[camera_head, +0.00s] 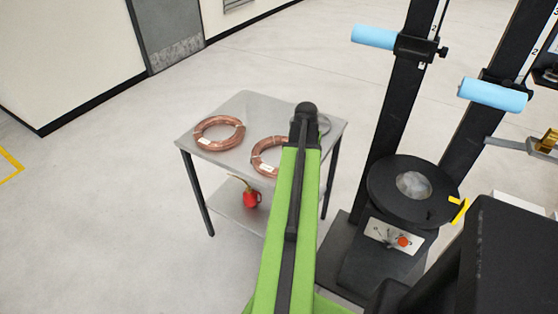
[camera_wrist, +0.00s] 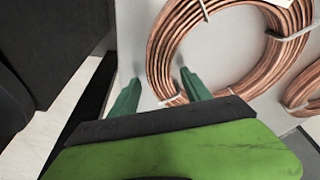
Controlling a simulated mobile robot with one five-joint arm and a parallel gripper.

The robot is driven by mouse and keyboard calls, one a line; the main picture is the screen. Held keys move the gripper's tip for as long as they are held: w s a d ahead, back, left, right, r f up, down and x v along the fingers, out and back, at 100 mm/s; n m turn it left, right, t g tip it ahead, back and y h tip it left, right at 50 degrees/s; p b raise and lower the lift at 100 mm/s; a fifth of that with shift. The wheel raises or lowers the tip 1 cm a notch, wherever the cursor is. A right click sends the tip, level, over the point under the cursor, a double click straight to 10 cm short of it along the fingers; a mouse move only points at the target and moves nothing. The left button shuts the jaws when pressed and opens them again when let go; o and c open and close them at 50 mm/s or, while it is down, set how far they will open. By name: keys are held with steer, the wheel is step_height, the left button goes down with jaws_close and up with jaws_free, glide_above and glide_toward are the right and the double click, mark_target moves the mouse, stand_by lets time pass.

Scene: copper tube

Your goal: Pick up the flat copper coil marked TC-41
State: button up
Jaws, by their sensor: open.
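Two flat copper coils lie on a grey table. The left coil (camera_head: 219,133) has a white tag, and the other coil (camera_head: 262,158) is partly hidden behind my green arm. No marking is legible, so I cannot tell which is TC-41. In the wrist view one large coil (camera_wrist: 161,50) fills the upper middle, with pale ties around it. A second coil (camera_wrist: 306,88) is cut off at the right edge. My gripper (camera_wrist: 160,76) is open, its green fingers apart at the large coil's near left edge. I see no coil held. In the head view the fingers are hidden.
The table (camera_head: 250,110) has a lower shelf with a red object (camera_head: 251,198). A black machine with a round plate (camera_head: 412,188) and tall posts with blue handles (camera_head: 374,37) stands close on the right. Floor left of the table is clear.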

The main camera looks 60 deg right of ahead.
jaws_close()
stand_by(1.3)
